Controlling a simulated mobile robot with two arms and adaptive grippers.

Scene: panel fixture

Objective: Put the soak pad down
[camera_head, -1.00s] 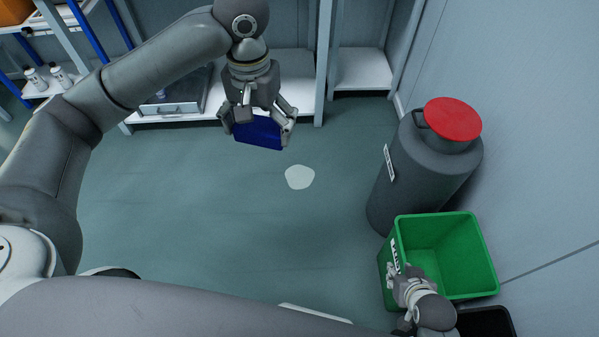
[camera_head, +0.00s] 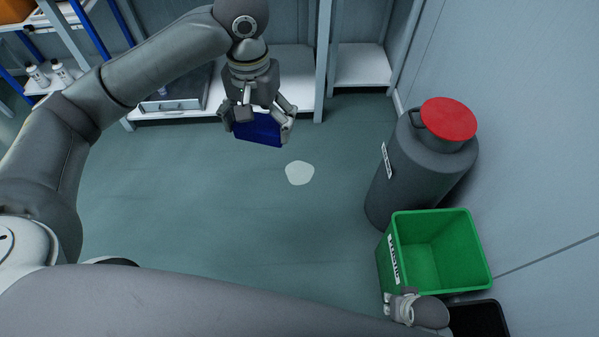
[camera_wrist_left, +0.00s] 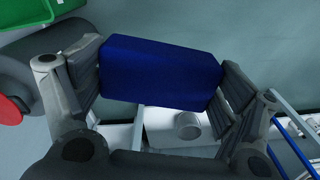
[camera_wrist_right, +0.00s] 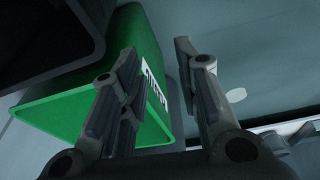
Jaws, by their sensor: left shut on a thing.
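The soak pad (camera_head: 257,130) is a dark blue block. My left gripper (camera_head: 257,124) is shut on it and holds it above the floor, near the white shelf unit. In the left wrist view the pad (camera_wrist_left: 160,72) sits between both fingers. A pale white patch (camera_head: 299,173) lies on the floor, a little right of and nearer than the pad; it looks like a puddle. My right gripper (camera_head: 392,300) is low at the green bin's near left side. In the right wrist view its fingers (camera_wrist_right: 158,55) are apart with nothing between them.
The green bin (camera_head: 478,243) with a label stands at the right, with a black bin (camera_head: 490,322) nearer. A grey drum (camera_head: 398,180) with a red lid (camera_head: 447,118) stands behind it. A shelf unit (camera_head: 290,95) runs along the back.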

